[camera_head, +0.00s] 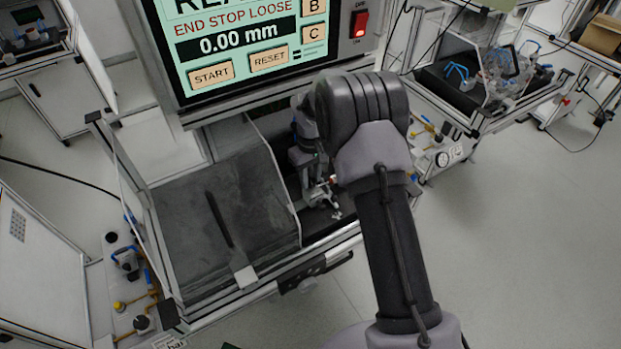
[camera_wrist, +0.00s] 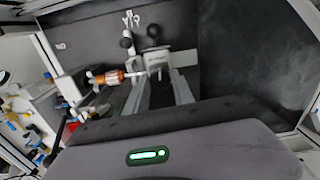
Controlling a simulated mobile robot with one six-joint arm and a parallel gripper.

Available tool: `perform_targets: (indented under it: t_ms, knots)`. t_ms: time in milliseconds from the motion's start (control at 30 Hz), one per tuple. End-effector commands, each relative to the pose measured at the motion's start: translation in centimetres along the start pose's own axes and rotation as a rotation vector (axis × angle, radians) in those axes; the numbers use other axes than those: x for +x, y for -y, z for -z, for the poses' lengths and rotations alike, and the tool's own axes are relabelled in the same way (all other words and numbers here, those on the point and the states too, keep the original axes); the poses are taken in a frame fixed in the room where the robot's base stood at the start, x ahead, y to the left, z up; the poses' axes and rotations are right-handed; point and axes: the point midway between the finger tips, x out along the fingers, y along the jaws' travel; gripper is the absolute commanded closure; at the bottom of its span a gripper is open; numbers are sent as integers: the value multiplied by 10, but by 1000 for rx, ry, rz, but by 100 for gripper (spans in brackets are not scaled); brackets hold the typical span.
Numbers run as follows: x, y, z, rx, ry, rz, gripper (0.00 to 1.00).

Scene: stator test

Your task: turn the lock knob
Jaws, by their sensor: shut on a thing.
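My gripper (camera_head: 306,158) reaches down into the open bay of the test bench, left of my forearm in the head view. Its grey body with a green light (camera_wrist: 150,155) fills the bottom of the wrist view. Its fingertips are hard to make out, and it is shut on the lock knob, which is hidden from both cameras. Beyond the gripper body, the wrist view shows a copper-wound part (camera_wrist: 107,77) on a shaft, beside a metal block (camera_wrist: 157,60) on rails. Dark round knobs (camera_wrist: 153,30) stand behind them. The screen (camera_head: 240,45) reads END STOP LOOSE and 0.00 mm.
A red switch (camera_head: 359,24) sits right of the screen. My forearm hides the bay's right side. Gauges and fittings (camera_head: 442,158) line the bench to the right. Clear floor (camera_head: 540,250) lies at the right.

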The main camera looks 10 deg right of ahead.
Motion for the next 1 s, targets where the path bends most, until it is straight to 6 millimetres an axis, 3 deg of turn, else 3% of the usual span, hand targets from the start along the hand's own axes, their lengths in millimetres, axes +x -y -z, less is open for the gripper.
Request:
perform_targets:
  t_ms: [500, 1000]
  knots:
    - [0, 0, 1, 428, -3, -1, 100]
    - [-1, -1, 1, 605, -3, -1, 100]
